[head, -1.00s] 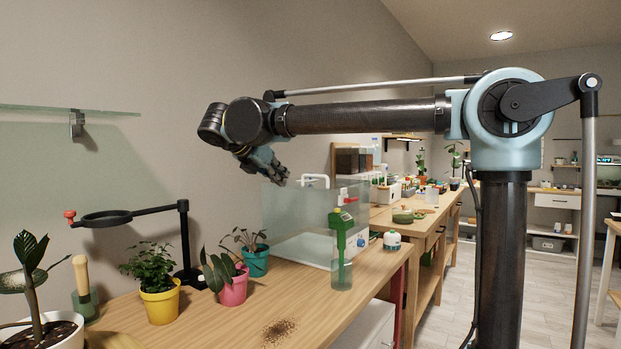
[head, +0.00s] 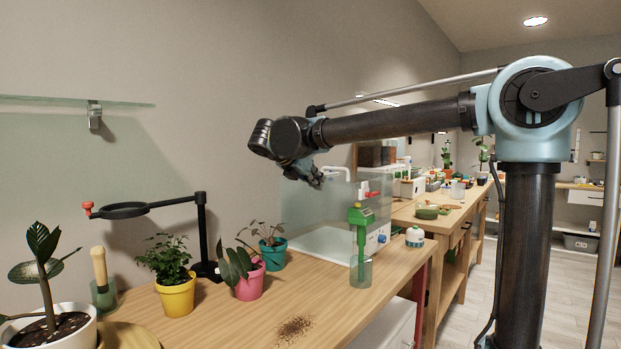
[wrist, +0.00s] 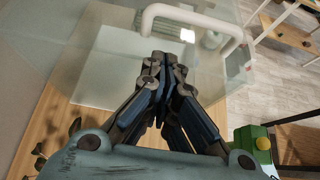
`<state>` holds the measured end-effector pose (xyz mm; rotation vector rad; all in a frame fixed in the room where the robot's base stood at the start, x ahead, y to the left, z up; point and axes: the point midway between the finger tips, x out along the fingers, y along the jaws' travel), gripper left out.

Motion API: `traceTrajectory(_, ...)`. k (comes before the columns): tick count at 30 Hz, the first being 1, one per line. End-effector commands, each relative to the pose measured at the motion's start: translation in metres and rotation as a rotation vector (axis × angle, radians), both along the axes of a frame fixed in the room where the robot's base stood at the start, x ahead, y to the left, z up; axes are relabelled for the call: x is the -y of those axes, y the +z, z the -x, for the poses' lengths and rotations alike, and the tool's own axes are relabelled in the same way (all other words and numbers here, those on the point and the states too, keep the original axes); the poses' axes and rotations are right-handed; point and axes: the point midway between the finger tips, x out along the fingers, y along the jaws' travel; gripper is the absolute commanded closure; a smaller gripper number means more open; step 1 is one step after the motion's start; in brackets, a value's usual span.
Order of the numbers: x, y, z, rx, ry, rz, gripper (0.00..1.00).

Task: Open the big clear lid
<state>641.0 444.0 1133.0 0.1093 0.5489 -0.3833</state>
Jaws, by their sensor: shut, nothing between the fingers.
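The big clear lid (head: 300,206) is a see-through box-shaped cover at the back of the wooden bench, over a white base (head: 325,243). A white bar handle (head: 337,171) stands on its top and also shows in the wrist view (wrist: 190,14). My gripper (head: 317,182) points down beside the handle, to its left in the head view. In the wrist view my gripper (wrist: 166,62) is shut and empty, with the handle just beyond the fingertips. I cannot tell whether the fingertips touch the lid. The lid looks closed.
A green tool in a clear cup (head: 361,270) stands at the lid's front. Potted plants in teal (head: 272,257), pink (head: 249,285) and yellow (head: 176,297) pots line the bench to the left. A black ring stand (head: 203,235) is behind them. Spilled soil (head: 295,328) lies in front.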

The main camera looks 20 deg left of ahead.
Motion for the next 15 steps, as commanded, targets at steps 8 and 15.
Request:
traceTrajectory(8,0.006,0.027,-0.011,0.0,-0.004,0.0,1.0)
traceTrajectory(15,0.007,0.038,-0.013,0.002,-0.004,0.001,1.0)
